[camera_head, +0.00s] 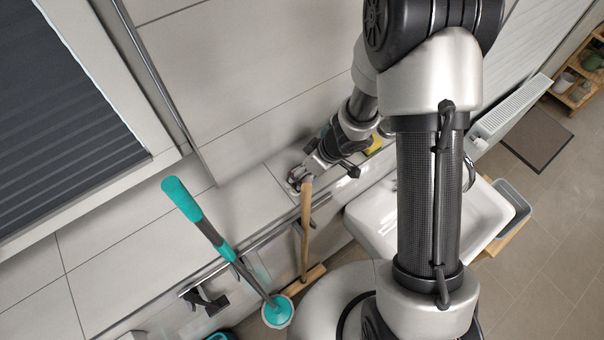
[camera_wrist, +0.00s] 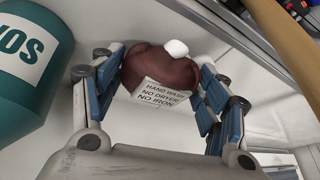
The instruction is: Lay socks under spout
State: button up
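A dark brown bundle of socks (camera_wrist: 158,72) with a white care label and a small white piece on top sits between my fingers in the wrist view. My gripper (camera_wrist: 157,85) is open around it, with a blue-padded finger close on each side; whether the pads touch it is unclear. In the head view, my gripper (camera_head: 300,178) reaches down to the tiled ledge left of the sink, and the socks are hardly distinguishable there. The white sink (camera_head: 372,222) is partly hidden by my arm. The spout is mostly hidden behind my arm.
A teal bottle (camera_wrist: 28,75) stands close to my left finger in the wrist view. A wooden handle (camera_head: 306,215) and a teal-gripped pole (camera_head: 205,226) lean at the ledge's front. A yellow sponge (camera_head: 374,146) lies on the ledge towards the sink.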

jog(key=c, duration=0.7)
jog(key=shift+o, duration=0.2)
notch_tip(320, 180, up, 20)
jog(key=p, duration=0.4)
